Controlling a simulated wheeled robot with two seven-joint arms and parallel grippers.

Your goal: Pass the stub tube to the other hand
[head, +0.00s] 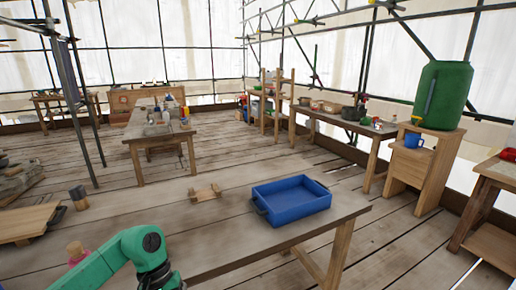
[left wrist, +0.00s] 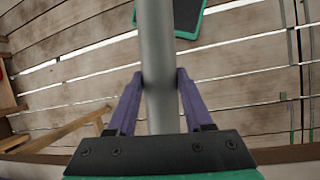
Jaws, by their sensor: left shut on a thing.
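The stub tube (left wrist: 157,38) is a plain grey cylinder in the left wrist view. It runs from the top edge down between the fingers, and its upper end is cut off by the frame. My left gripper (left wrist: 156,82) has its two purple fingers shut on the tube, one on each side. In the head view only my green left arm shows at the bottom left; its gripper and the tube are out of frame there. My right gripper is in neither view.
A blue tray (head: 292,208) and a small wooden cradle (head: 205,193) stand on the wooden table (head: 225,235) before me. The table between them and its front edge looks clear. Farther back are a cluttered workbench (head: 158,131) and a green barrel (head: 443,95).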

